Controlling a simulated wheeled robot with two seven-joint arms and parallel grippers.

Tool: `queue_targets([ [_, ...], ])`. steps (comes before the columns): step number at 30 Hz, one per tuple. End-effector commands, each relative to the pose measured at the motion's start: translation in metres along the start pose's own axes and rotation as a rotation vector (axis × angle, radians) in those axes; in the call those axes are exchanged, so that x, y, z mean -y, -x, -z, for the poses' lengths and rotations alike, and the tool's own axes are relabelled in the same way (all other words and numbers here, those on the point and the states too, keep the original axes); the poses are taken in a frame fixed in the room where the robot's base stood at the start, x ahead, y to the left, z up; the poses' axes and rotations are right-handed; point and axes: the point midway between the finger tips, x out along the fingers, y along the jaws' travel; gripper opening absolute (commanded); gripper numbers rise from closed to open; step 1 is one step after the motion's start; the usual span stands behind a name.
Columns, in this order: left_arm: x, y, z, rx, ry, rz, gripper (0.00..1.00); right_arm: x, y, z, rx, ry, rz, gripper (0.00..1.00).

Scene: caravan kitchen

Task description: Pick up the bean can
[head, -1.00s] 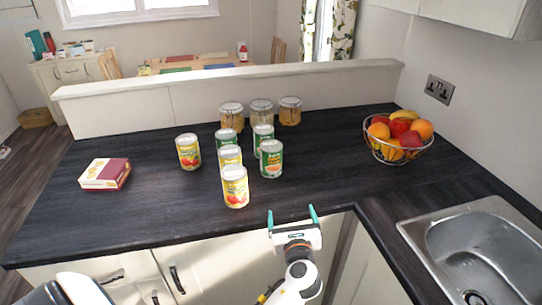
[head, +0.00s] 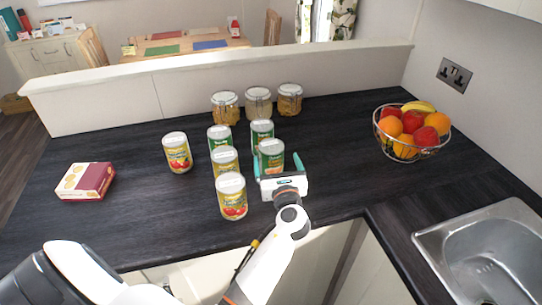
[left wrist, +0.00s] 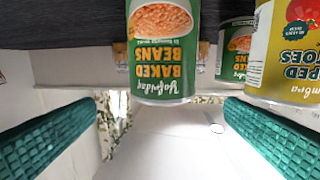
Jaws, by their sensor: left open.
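A green baked beans can (head: 271,152) stands upright on the dark worktop, at the front right of a group of cans. In the left wrist view it is seen upside down as a green-labelled can (left wrist: 163,55) at the top centre. My left gripper (head: 279,160) is open and empty just in front of this can; its green fingers lie to either side of the line to it. Another beans can (left wrist: 236,50) shows behind it in the left wrist view. Two more green cans (head: 219,138) (head: 262,132) stand behind. My right gripper is not in view.
Yellow tomato cans (head: 231,197) (head: 225,163) (head: 177,153) stand left of the gripper. Glass jars (head: 258,103) stand behind, by a low partition. A maroon box (head: 86,181) is at left, a fruit bowl (head: 411,132) and sink (head: 480,250) at right. The worktop between cans and bowl is clear.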

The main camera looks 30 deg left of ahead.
Motion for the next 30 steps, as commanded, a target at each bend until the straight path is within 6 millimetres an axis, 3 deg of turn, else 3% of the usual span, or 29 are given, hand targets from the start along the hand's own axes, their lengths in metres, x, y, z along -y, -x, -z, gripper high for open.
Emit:
queue_targets([
  [5, 0.0, -0.023, 0.001, -0.001, -0.001, 0.0, 0.93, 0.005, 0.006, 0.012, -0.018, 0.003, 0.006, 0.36],
  [10, 0.001, -0.035, 0.001, 0.0, -0.001, 0.001, 0.93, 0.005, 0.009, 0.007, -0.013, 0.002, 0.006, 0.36],
  [18, 0.003, -0.073, -0.002, 0.0, -0.001, 0.0, 0.93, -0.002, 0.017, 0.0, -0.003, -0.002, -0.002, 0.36],
  [27, 0.003, -0.078, -0.004, 0.001, 0.001, 0.0, 0.93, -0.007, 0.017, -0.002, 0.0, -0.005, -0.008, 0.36],
  [30, 0.003, -0.078, -0.004, 0.001, 0.001, 0.0, 0.78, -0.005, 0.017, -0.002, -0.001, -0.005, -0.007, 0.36],
])
